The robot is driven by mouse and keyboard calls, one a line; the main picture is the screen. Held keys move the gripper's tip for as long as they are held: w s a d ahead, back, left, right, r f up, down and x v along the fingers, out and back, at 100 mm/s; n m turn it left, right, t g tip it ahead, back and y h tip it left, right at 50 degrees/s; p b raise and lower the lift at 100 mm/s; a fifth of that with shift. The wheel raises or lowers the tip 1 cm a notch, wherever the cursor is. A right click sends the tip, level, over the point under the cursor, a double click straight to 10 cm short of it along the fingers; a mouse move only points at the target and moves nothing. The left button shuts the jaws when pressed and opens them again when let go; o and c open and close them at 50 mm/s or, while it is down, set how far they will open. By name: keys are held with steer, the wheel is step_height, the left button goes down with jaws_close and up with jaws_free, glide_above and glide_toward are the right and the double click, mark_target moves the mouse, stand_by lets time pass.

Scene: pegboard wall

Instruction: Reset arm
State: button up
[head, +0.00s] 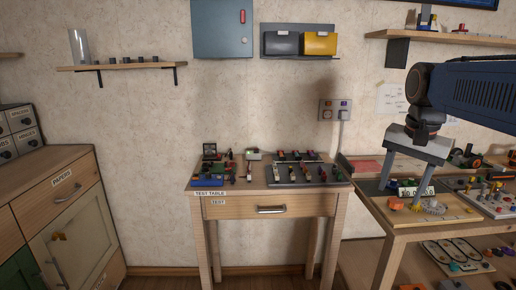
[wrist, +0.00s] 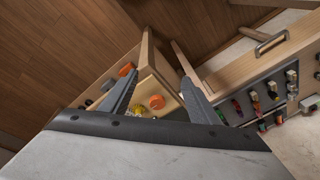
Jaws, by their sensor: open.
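My gripper (head: 402,190) is at the right of the head view, pointing down over the near part of the right-hand bench. Its two grey fingers are spread apart with nothing held between them. In the wrist view the gripper (wrist: 158,90) also shows both fingers apart. A wooden board (head: 432,214) lies below the fingertips, with small orange and yellow parts on it. The wrist view shows an orange round part (wrist: 156,102) and a yellow part (wrist: 137,110) between the fingers. I cannot tell how far the fingertips are above them.
The test table (head: 270,199) stands in the middle with several small parts on it. A wooden cabinet (head: 70,200) is at the left. A shelf (head: 440,37) hangs at the upper right, near my arm. The wall between the left shelf (head: 115,66) and test table is clear.

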steer(key=s+a+f+n+t, duration=0.1)
steer(key=s+a+f+n, duration=0.2)
steer(key=s+f, duration=0.5)
steer(key=s+a+f+n+t, duration=0.1)
steer(key=s+a+f+n, duration=0.2)
steer(key=s+f, duration=0.6)
steer(key=n, duration=0.2)
steer(key=shift+a+f+n+t, duration=0.15)
steer(key=shift+f+n+t, duration=0.2)
steer(key=shift+n+t, duration=0.05)
stand_by(0.8)
